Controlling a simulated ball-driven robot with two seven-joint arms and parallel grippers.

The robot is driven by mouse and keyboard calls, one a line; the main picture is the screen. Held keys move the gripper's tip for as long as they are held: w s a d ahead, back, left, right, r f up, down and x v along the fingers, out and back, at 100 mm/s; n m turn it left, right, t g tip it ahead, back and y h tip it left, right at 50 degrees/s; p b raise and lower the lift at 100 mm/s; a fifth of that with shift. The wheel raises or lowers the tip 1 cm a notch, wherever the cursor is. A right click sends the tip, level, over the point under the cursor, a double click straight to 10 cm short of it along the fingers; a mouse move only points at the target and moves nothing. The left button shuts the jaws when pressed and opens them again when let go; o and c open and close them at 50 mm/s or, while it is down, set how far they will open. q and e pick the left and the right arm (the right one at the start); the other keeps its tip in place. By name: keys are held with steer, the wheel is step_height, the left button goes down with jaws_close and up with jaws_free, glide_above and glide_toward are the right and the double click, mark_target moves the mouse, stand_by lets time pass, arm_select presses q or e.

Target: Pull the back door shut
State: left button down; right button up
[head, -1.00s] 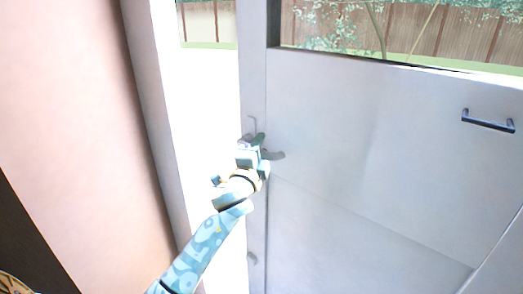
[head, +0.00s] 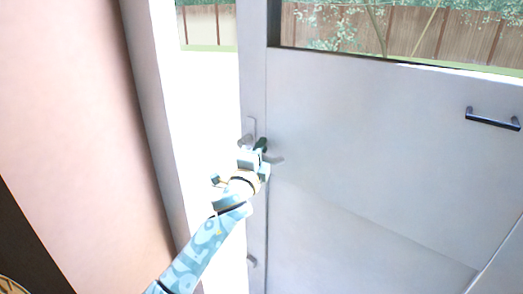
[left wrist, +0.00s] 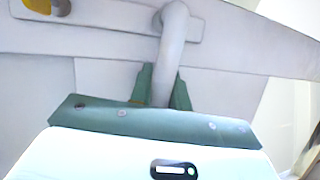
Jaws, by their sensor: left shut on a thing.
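The back door (head: 370,130) is a grey-white panel with a window at its top. It stands ajar, with a bright gap to the left of its free edge. Its lever handle (head: 277,160) is near that edge, partly hidden by my left gripper (head: 254,147). In the left wrist view the curved grey handle (left wrist: 172,40) passes between the two green fingers of the left gripper (left wrist: 161,88), which are shut on it. A backplate (left wrist: 120,17) with a yellow lock part shows beside it. My right gripper is in neither view.
A pinkish wall (head: 75,110) and the white door frame (head: 155,110) stand to the left of the opening. A dark bar handle (head: 492,119) is on the right of the door. A wooden fence (head: 330,28) shows outside.

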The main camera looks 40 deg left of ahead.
arm_select(q)
steer(key=f+m+h+b, duration=0.1)
steer(key=m+b, duration=0.1)
steer(key=f+m+t+h+b, duration=0.1)
steer(key=m+b, duration=0.1)
steer(key=m, duration=0.1)
steer(key=a+f+m+t+h+b, duration=0.1)
steer(key=m, duration=0.1)
steer(key=shift+f+m+b, duration=0.3)
steer(key=shift+f+b, duration=0.05)
steer(key=shift+b, duration=0.05)
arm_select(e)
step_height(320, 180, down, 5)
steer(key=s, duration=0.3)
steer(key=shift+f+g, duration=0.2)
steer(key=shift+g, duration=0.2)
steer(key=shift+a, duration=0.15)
arm_select(q)
steer(key=c, duration=1.3)
jaws_free()
steer(key=shift+r, duration=0.2)
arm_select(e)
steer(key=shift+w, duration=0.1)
